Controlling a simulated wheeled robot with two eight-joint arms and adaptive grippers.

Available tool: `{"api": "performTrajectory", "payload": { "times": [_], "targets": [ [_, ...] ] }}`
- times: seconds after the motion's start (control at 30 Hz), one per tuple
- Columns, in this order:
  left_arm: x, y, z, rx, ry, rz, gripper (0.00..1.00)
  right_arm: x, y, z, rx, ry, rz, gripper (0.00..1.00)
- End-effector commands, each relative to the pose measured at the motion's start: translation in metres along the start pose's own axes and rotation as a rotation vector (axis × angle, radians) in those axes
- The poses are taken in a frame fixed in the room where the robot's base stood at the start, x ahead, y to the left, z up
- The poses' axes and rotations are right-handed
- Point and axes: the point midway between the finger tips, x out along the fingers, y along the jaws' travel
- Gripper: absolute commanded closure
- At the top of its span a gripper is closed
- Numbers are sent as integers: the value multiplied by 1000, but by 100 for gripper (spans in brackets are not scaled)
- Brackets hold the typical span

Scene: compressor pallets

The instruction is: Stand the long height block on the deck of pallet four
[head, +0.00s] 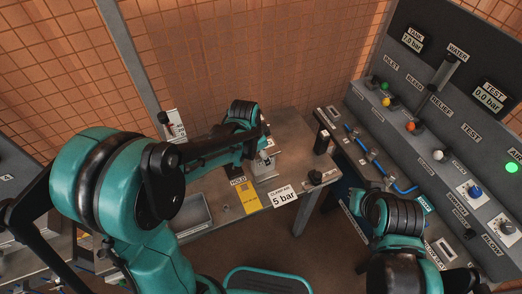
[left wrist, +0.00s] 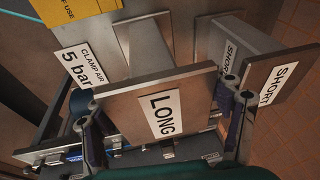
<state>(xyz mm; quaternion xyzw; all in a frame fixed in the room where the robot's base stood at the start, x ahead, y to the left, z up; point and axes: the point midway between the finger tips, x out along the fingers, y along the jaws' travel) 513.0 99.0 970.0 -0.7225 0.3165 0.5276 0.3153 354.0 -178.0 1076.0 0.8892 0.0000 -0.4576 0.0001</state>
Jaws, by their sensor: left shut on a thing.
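My left gripper (left wrist: 162,108) is shut on the long height block (left wrist: 163,112), a grey block labelled LONG, with one finger at each side of it in the left wrist view. In the head view my left gripper (head: 265,153) is over the grey bench, and my own arm partly hides it. I cannot tell whether the block touches the surface under it. My right arm shows at the lower right of the head view, but its gripper does not.
A sloped control panel (head: 425,125) with knobs bounds the right side.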

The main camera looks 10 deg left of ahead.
Motion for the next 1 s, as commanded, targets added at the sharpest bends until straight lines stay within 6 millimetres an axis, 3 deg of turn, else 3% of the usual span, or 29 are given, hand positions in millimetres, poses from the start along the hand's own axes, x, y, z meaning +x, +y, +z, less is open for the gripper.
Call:
{"api": "performTrajectory", "payload": {
  "times": [0.03, 0.07, 0.13, 0.17, 0.57, 0.67, 1.0],
  "targets": [
    [2, 0, 0, 0, 1, -1, 90, 2, 0, 1, 0, 0, 0, 100],
    [2, 0, 0, 0, 0, 0, 25, 1, 0, 1, 0, 0, 0, 100],
    [2, 0, 0, 0, 0, 0, 6, 1, 0, 1, 0, 0, 0, 100],
    [2, 0, 0, 0, 0, 0, 3, 1, 0, 1, 0, 0, 0, 100],
    [-2, 0, -1, 0, 0, 0, 3, -2, 0, -1, 0, 0, 0, 100],
    [-15, 0, 0, 0, 0, 0, 3, -5, 0, -4, 0, 0, 0, 100],
    [-89, 0, -1, 0, 0, 0, 3, -24, 0, -17, 0, 0, 0, 100]
  ]
}}
